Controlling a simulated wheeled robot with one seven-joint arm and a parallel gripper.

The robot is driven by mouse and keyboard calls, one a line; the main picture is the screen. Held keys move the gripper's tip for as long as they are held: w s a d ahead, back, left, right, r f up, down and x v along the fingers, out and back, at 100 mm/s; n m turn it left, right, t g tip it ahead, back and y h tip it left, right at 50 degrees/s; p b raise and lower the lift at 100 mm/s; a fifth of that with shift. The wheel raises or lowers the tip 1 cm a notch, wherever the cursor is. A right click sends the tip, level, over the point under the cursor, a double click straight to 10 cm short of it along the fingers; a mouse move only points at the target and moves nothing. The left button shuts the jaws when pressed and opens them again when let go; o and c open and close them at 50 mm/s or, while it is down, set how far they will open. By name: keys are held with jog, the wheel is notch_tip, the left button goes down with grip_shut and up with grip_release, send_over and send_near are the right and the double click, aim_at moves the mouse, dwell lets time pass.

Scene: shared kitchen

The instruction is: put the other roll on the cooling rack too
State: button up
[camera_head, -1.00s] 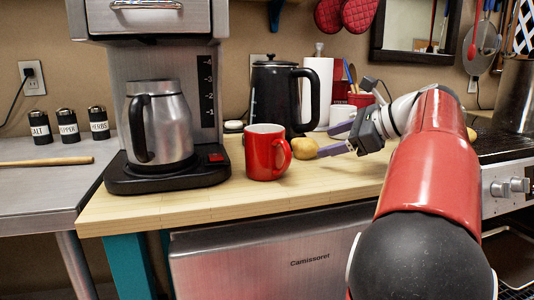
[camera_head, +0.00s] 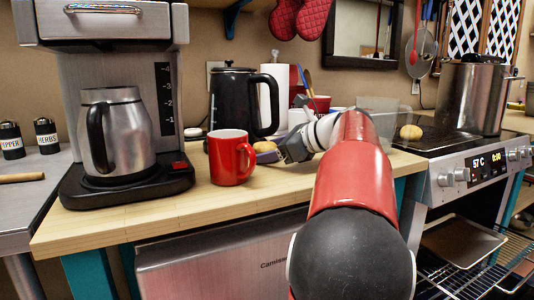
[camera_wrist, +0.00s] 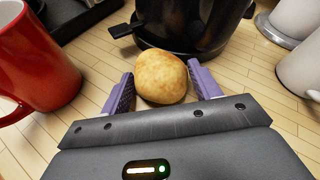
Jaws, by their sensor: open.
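A round golden roll (camera_wrist: 162,77) sits on the wooden counter in the wrist view, between the tips of my gripper (camera_wrist: 160,84). The purple fingers are open, one on each side, with small gaps to the roll. In the head view this roll (camera_head: 264,146) is partly hidden by my gripper (camera_head: 276,153). A second roll (camera_head: 411,132) sits to the right, by the black cooktop. My arm hides part of the area beside it, and I cannot make out a cooling rack under it.
A red mug (camera_head: 231,158) stands left of the roll and also shows in the wrist view (camera_wrist: 38,62). A black kettle (camera_head: 235,103) stands close behind the roll. The coffee maker (camera_head: 125,185) is at left, a steel pot (camera_head: 466,98) on the cooktop at right.

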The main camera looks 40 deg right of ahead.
jog(key=c, duration=0.7)
jog(key=shift+r+p, duration=0.4)
jog(key=shift+p, duration=0.45)
